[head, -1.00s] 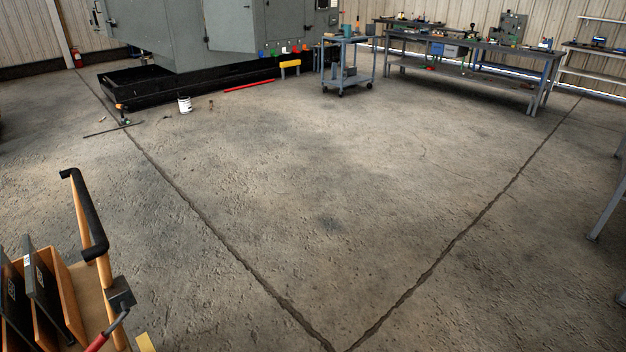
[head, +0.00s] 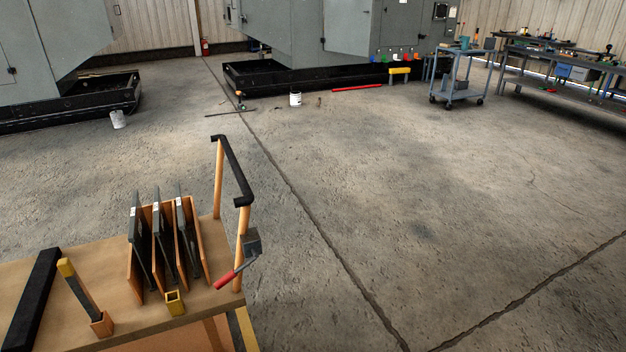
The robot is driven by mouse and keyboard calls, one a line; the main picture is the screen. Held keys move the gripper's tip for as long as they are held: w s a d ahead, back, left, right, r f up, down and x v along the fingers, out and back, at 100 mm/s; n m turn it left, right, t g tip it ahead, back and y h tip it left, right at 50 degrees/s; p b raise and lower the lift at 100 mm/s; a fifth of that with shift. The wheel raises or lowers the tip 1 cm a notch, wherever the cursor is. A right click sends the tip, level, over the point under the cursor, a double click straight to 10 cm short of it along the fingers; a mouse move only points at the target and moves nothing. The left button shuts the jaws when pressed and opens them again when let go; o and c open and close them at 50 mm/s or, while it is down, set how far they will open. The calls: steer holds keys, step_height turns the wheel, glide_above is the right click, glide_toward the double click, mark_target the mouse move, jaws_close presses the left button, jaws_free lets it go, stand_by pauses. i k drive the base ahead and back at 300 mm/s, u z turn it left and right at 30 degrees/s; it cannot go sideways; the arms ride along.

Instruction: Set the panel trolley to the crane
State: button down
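The panel trolley (head: 60,287) stands at the lower left of the head view, cut off by the picture's edges. It has a tan wooden deck and an orange push handle with a black grip bar (head: 232,172) at its right end. Several dark panels (head: 160,240) stand upright between orange dividers on the deck. A lever with a red grip (head: 226,280) sits by the handle post. No crane can be made out. My gripper is not in view.
Grey machine cabinets on black bases (head: 300,74) stand at the back. A blue-grey cart (head: 458,80) and workbenches (head: 570,88) stand at the back right. The concrete floor in the middle and right is clear.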

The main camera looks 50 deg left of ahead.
mark_target(40, 312)
steer(key=u, duration=0.65)
steer(key=k, duration=0.1)
steer(key=u, duration=1.35)
steer(key=i, duration=0.5)
steer(key=u, duration=0.35)
